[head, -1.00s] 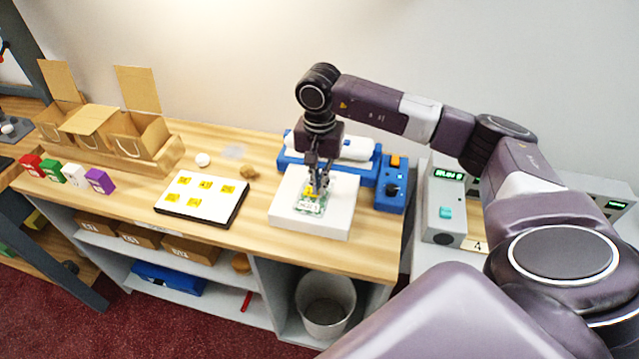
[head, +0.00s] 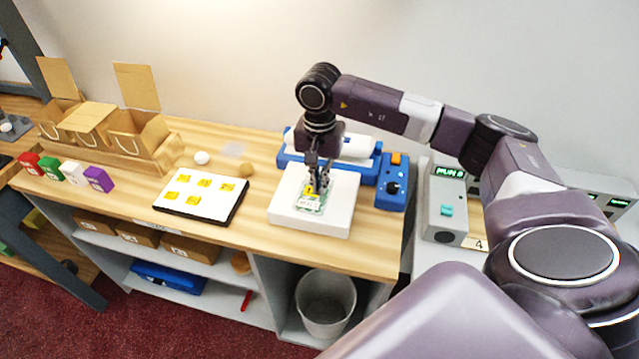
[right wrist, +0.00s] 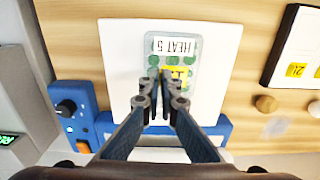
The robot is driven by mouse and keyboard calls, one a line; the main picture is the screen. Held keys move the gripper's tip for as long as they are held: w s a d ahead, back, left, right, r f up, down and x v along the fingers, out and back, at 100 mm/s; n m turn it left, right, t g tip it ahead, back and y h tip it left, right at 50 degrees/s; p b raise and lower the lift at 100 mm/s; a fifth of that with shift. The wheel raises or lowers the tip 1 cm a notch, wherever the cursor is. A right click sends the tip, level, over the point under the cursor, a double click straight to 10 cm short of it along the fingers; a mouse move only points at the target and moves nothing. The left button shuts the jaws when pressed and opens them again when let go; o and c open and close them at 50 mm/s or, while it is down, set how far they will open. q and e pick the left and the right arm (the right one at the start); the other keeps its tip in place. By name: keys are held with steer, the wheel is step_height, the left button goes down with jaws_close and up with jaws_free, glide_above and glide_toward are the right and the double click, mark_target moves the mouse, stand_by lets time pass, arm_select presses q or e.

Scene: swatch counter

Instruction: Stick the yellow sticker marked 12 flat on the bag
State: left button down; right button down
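The bag (right wrist: 150,64) is a clear pouch with green spots and a white label reading HEAT 5. It lies flat on a white slab (right wrist: 218,50), and it also shows in the head view (head: 310,205). A yellow sticker (right wrist: 184,73) is at the bag, by my right fingertips, which hide part of it; its number is not fully readable. My right gripper (right wrist: 163,76) points down over the bag, its fingertips close together with a narrow gap. I cannot tell whether it pinches the sticker or whether the sticker lies fully flat. My left gripper is out of view.
A white board (head: 195,210) with several yellow stickers lies left of the slab. A blue device with a white roll (head: 355,148) stands behind the slab. A white ball (head: 201,158), a tan knob (head: 247,170), small coloured boxes and cardboard boxes (head: 140,138) stand further left.

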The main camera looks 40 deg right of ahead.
stand_by(0.3)
steer(key=c, duration=2.2)
jaws_free()
steer(key=shift+c, duration=0.2)
step_height(320, 180, up, 17)
steer(key=p, duration=0.3)
steer(key=shift+c, duration=0.3)
